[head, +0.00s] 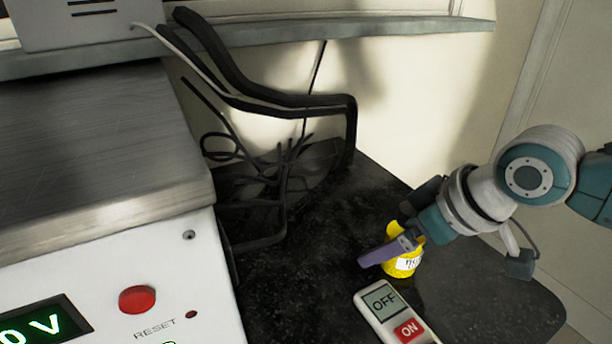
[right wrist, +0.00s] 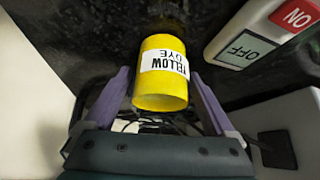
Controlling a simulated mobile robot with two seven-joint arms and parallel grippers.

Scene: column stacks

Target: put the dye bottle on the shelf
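The yellow dye bottle (head: 389,269) stands on the dark countertop, partly hidden by my right gripper in the head view. In the right wrist view the bottle (right wrist: 160,93) shows its white "YELLOW DYE" label. My right gripper (head: 385,250) has one purple finger on each side of the bottle. In the right wrist view the gripper (right wrist: 160,80) looks open, with narrow gaps between the fingers and the bottle. The shelf (head: 400,30) is a grey ledge along the wall at the top of the head view. My left gripper is not in view.
A white remote (head: 392,316) with an OFF display and a red ON button lies close to the bottle. A large metal-topped device (head: 90,140) with a red button fills the left. Black cables (head: 270,100) run from the shelf area to the counter (head: 310,270). A white box (head: 85,22) stands on the shelf's left part.

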